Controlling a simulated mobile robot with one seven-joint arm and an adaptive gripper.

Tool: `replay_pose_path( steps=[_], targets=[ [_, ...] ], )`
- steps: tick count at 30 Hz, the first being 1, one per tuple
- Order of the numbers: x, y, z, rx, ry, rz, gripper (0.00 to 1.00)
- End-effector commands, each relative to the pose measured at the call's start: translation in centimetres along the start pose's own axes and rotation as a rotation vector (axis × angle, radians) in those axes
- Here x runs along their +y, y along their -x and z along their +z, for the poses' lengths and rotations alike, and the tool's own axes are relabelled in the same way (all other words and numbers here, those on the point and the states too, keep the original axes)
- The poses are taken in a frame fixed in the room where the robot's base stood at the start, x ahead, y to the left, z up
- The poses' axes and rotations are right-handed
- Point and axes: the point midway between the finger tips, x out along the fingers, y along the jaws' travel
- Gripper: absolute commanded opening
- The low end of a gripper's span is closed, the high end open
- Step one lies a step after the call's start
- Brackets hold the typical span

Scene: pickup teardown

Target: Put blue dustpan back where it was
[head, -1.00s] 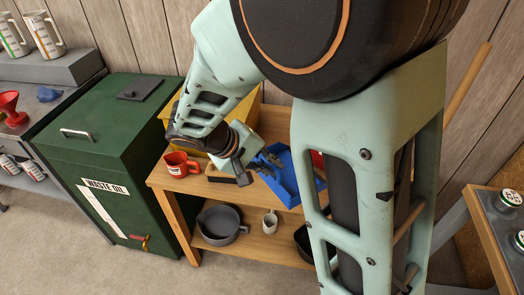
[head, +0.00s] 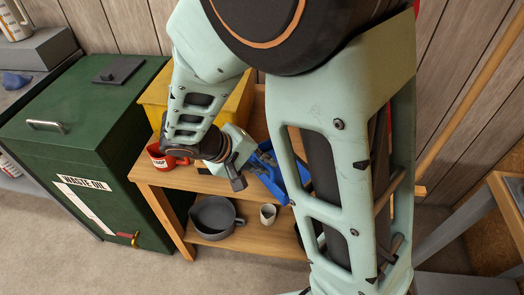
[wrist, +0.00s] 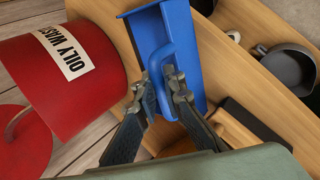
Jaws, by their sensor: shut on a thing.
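The blue dustpan (head: 292,187) is at the shelf unit's top level in the head view, partly hidden behind my arm. The wrist view shows its blue pan (wrist: 182,30) and looped handle close up. My gripper (wrist: 160,84) is shut on the handle, one finger on each side. In the head view my gripper (head: 262,166) is just left of the pan. I cannot tell whether the dustpan touches the wooden top.
A red mug (head: 163,158) and yellow bin (head: 153,92) stand on the wooden shelf unit (head: 170,180). A grey pot (head: 212,218) and pale cup (head: 268,214) are below. A green waste oil cabinet (head: 90,140) stands left. A red oily waste bin (wrist: 80,85) is beside the shelf.

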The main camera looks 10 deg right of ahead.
Motion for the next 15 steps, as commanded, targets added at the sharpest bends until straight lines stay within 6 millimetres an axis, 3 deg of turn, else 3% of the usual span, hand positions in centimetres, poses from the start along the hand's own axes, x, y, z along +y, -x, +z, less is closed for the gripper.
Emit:
replay_pose_path(
  steps=[7,8,12,15],
  targets=[
    [-0.04,-0.06,-0.02,0.0,0.0,0.0,0.0],
    [-0.07,-0.08,-0.01,0.0,0.0,-0.001,0.1],
    [0.0,0.01,-0.02,0.0,0.0,0.0,0.25],
    [0.0,0.01,-0.03,0.0,0.0,-0.001,0.26]
  ],
)
